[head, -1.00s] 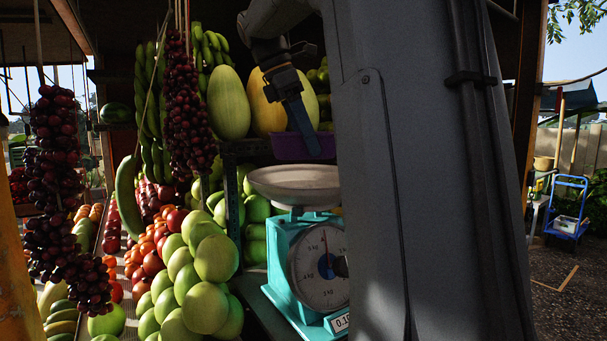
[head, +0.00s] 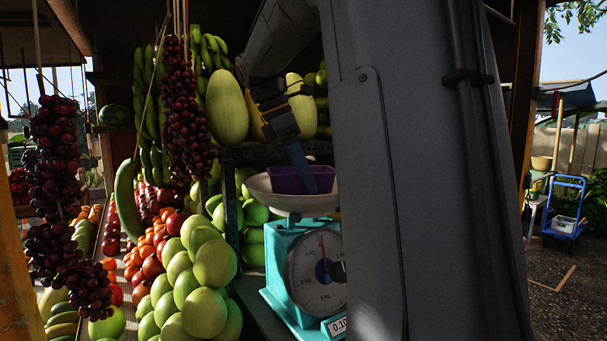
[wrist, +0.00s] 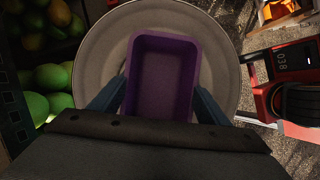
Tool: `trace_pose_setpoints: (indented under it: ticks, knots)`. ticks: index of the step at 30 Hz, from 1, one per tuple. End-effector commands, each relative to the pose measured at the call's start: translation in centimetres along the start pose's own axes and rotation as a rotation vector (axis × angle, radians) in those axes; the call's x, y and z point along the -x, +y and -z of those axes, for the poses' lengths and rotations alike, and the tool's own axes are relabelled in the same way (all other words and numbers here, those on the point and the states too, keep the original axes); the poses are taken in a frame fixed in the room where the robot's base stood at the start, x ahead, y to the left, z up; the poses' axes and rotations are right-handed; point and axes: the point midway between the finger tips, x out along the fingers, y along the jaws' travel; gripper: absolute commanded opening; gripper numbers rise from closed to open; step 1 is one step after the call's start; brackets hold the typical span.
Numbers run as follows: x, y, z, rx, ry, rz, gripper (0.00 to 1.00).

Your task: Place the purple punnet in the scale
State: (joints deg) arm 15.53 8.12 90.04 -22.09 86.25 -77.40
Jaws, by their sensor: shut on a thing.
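The purple punnet (head: 290,181) is inside the rim of the scale's pale round pan (head: 273,200) in the head view. In the wrist view the punnet (wrist: 162,78) looks empty and lies over the pan (wrist: 100,65). My gripper (head: 305,185) reaches down from above and is shut on the punnet. Its two blue fingers show on either side of the punnet in the wrist view (wrist: 160,98). The teal scale (head: 285,265) stands under the pan with its dial facing the front. I cannot tell whether the punnet's underside touches the pan.
Green round fruit (head: 205,265) is piled left of the scale. Dark grape bunches (head: 184,110) hang in front of the shelves. Yellow melons (head: 227,105) stand behind my gripper. My own grey column covers the right of the scale.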

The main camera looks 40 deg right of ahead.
Motion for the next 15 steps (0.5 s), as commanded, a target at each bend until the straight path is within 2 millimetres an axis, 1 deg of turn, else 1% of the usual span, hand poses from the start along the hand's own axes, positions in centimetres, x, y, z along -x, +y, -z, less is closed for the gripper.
trace_pose_setpoints:
  ticks: [11, 12, 14, 15]
  knots:
    - [-0.71, -0.04, 0.29, 0.000, 0.000, 0.001, 0.46]
    - [-0.72, -0.04, 0.29, 0.000, 0.000, 0.001, 0.76]
    - [-0.72, -0.04, 0.29, 0.000, 0.000, 0.001, 0.86]
    - [-0.72, -0.04, 0.29, 0.000, 0.000, 0.001, 0.88]
